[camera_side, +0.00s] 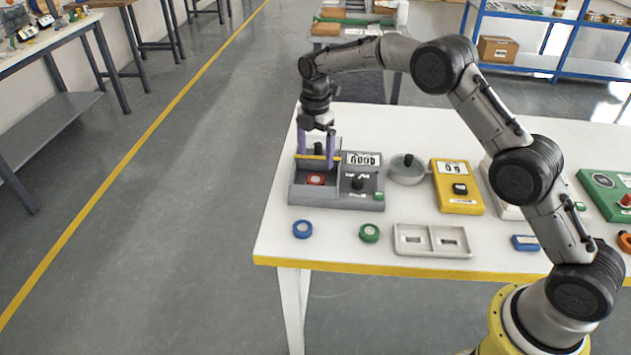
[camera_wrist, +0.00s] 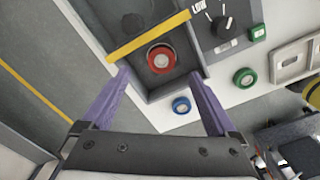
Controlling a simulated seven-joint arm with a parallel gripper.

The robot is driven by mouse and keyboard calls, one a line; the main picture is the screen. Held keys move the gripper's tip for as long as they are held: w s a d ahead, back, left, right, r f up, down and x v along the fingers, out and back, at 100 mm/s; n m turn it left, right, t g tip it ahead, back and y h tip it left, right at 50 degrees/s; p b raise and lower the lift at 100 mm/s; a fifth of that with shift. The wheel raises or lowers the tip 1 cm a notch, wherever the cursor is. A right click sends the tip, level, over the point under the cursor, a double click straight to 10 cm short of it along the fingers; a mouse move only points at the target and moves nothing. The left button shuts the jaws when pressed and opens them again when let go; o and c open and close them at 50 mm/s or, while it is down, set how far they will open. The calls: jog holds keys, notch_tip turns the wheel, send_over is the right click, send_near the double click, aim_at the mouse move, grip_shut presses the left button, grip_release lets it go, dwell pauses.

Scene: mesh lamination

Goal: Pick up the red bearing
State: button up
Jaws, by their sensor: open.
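The red bearing (camera_side: 316,179) is a red ring with a pale centre. It lies in the recess of a grey machine (camera_side: 337,203) at the left of the white table. It also shows in the wrist view (camera_wrist: 161,59), just beside a yellow bar (camera_wrist: 148,36) that crosses the recess. My gripper (camera_side: 317,166) has two purple fingers and points down over the machine's recess. In the wrist view my gripper (camera_wrist: 160,80) is open, its fingers apart with nothing between them, and the bearing shows beyond the fingertips. The height gap to the bearing is hard to judge.
A blue bearing (camera_side: 302,229) and a green bearing (camera_side: 369,233) lie in front of the machine. A two-compartment tray (camera_side: 432,240), a round dish (camera_side: 406,168) and a yellow meter (camera_side: 457,187) stand to the right. The recess walls and yellow bar are close to my fingers.

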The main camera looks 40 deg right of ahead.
aim_at(316, 178)
jog(key=shift+s+f, duration=0.2)
jog(key=shift+f, duration=3.3)
jog(key=c, duration=1.4)
grip_shut()
jog(key=shift+r, duration=0.15)
